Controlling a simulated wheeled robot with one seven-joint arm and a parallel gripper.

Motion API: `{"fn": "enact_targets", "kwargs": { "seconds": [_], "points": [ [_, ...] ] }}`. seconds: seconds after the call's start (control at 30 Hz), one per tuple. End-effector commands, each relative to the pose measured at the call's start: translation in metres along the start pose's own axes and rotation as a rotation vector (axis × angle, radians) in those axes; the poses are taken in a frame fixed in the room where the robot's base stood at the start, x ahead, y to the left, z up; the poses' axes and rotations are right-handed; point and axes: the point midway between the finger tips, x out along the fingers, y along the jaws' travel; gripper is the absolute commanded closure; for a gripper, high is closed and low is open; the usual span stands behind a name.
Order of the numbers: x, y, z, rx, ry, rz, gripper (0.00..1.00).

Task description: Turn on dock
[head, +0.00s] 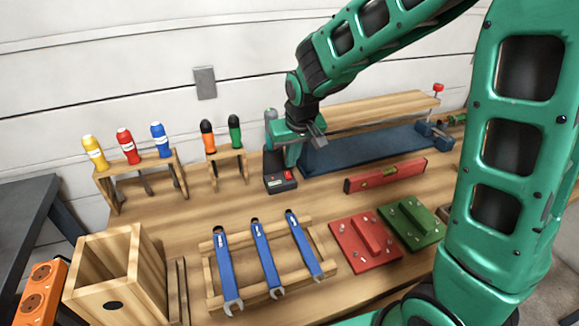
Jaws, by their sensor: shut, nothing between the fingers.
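The dock (280,185) is a small black box with a red part on its top, standing on the workbench left of the blue vise. A dark upright piece with a grey-green top rises at its back, partly behind my gripper. My gripper (291,162) is shut and empty. It points down just above the red part of the dock. I cannot tell whether the fingertips touch it.
A blue vise (365,150) and a red level (385,176) lie to the right. Screwdriver racks stand left. Blue wrenches (265,258) lie on a wooden rack in front, beside red (358,258) and green blocks (424,232). The bench between dock and wrenches is clear.

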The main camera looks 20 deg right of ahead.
Motion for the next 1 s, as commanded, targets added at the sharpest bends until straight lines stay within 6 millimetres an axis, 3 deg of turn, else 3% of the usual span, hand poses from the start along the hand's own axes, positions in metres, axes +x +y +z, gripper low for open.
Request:
{"fn": "enact_targets", "kwargs": {
  "seconds": [0.2,0.4,1.0],
  "points": [
    [-0.036,0.000,-0.003,0.001,0.006,0.000,1.00],
    [-0.052,0.001,-0.003,0.001,0.005,0.000,1.00],
    [-0.057,0.002,-0.001,0.004,0.007,0.001,1.00]
  ]
}}
